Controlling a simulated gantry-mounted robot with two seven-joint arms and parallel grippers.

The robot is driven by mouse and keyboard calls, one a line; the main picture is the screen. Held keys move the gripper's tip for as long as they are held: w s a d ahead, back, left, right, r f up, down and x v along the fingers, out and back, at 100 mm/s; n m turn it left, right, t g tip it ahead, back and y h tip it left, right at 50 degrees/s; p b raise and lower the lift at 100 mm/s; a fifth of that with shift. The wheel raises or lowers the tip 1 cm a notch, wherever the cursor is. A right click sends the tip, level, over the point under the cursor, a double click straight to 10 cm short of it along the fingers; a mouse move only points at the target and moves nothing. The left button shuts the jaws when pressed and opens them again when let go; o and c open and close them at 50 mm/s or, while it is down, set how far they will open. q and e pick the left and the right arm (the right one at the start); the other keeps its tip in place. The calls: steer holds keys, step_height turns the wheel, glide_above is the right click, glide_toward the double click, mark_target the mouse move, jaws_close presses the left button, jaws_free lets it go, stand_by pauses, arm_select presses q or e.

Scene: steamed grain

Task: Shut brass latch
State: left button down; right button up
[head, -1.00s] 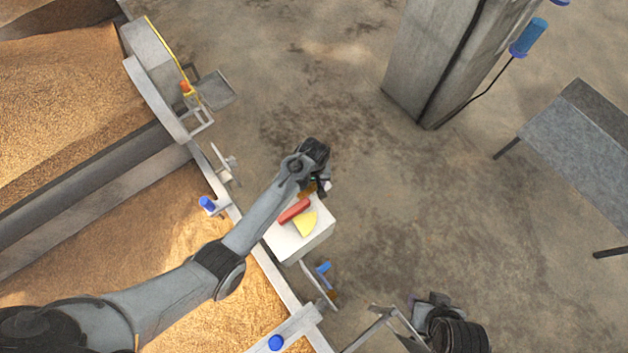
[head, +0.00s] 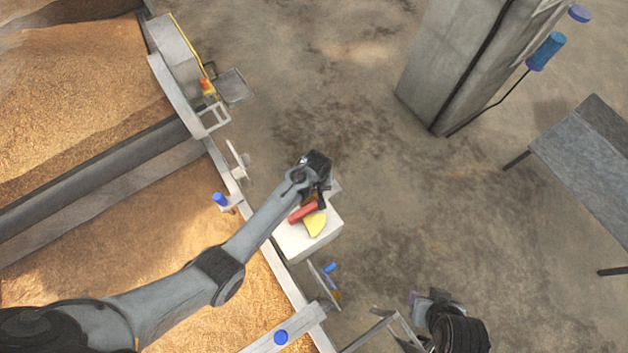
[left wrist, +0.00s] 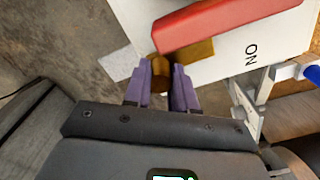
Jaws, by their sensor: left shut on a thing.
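The red bar (left wrist: 225,18) also shows in the left wrist view, above the latch. My left gripper (left wrist: 164,82) has its purple fingers shut on the rounded brass end of the latch. In the head view my left gripper (head: 321,193) is at the box's far edge and hides most of the latch. A dark part at the bottom right of the head view may be my right arm; its fingers are not clear.
Grain beds (head: 120,225) with metal rails fill the left side. A concrete pillar (head: 450,70) and a grey bench (head: 585,150) stand to the right. The floor between is clear.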

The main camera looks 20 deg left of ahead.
arm_select(q)
steer(key=c, duration=1.2)
jaws_free()
steer(key=shift+s+a, duration=0.1)
steer(key=shift+o, duration=1.4)
steer(key=shift+s+a, duration=0.1)
steer(key=shift+r, duration=0.1)
step_height(320, 180, up, 10)
steer(key=shift+f+p, duration=0.1)
steer(key=shift+p, duration=1.1)
steer(key=shift+r, duration=0.4)
